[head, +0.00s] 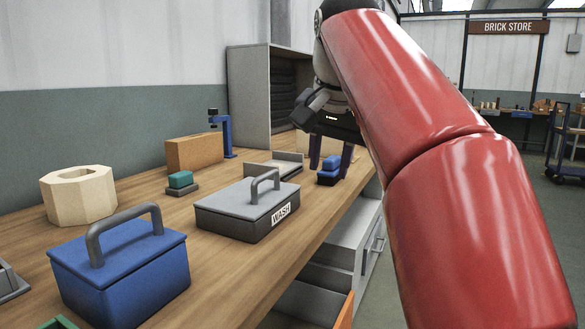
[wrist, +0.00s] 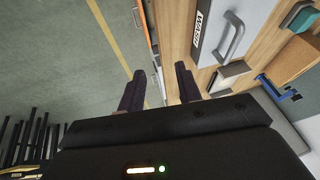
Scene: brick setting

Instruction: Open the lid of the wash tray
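The wash tray (head: 225,224) is a dark grey box marked WASH, standing on the bench in the middle of the head view. Its lighter grey lid (head: 235,197) lies flat and closed on it, with a grey arched lid handle (head: 264,183) on top. My gripper (head: 330,171) is to the right of the tray and beyond it, fingers pointing down, apart from the handle. In the wrist view my gripper (wrist: 159,72) is open and empty, over the bench edge and floor. The tray's handle (wrist: 233,40) shows there to the right of the fingers.
A blue lidded box (head: 125,275) with an arched handle stands nearer on the bench. A small blue-topped block (head: 328,168) is by my fingers. A green-topped block (head: 181,182), a brown brick (head: 195,153) and a cream octagonal block (head: 78,196) stand behind. Drawers (head: 345,245) are below.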

